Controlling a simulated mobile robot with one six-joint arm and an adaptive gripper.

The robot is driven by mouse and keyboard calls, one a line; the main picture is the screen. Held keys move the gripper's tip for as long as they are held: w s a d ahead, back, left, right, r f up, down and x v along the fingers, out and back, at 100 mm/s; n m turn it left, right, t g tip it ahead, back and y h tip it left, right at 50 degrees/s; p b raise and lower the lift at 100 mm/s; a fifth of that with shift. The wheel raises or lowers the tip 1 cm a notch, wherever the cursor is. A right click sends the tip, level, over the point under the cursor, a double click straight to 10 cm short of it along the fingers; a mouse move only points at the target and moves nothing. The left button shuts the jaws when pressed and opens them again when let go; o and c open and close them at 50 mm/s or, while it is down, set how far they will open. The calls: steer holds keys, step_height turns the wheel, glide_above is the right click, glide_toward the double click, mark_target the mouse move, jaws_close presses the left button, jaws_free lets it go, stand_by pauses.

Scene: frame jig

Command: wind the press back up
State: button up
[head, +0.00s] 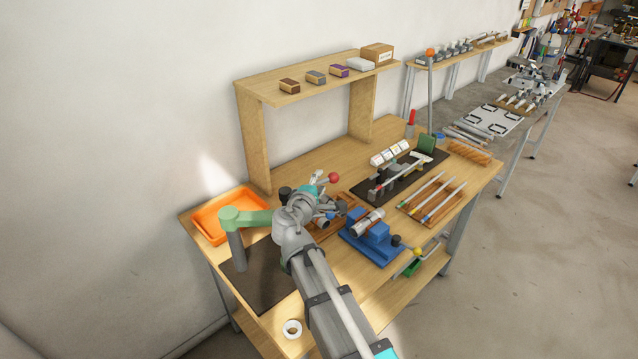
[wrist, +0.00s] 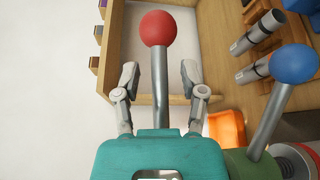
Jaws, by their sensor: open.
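What looks like the press stands at the left of the bench, a pale green head (head: 245,216) on a grey column above a dark base plate (head: 262,284). A red ball (head: 334,178) on a grey lever shows beside my gripper (head: 319,187). In the wrist view the red ball (wrist: 160,28) and its rod (wrist: 161,85) stand between the two spread fingers of my gripper (wrist: 159,80), with gaps on both sides. A lever with a blue ball (wrist: 293,63) rises at the right near a green part (wrist: 250,164). My arm hides much of the press.
An orange tray (head: 201,230) lies behind the press. A wooden shelf (head: 318,77) with boxes stands at the back. A blue fixture (head: 372,245), a white ring (head: 292,329) and a rack of rods (head: 432,200) are on the bench. The front left has some free room.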

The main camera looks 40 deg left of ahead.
jaws_close()
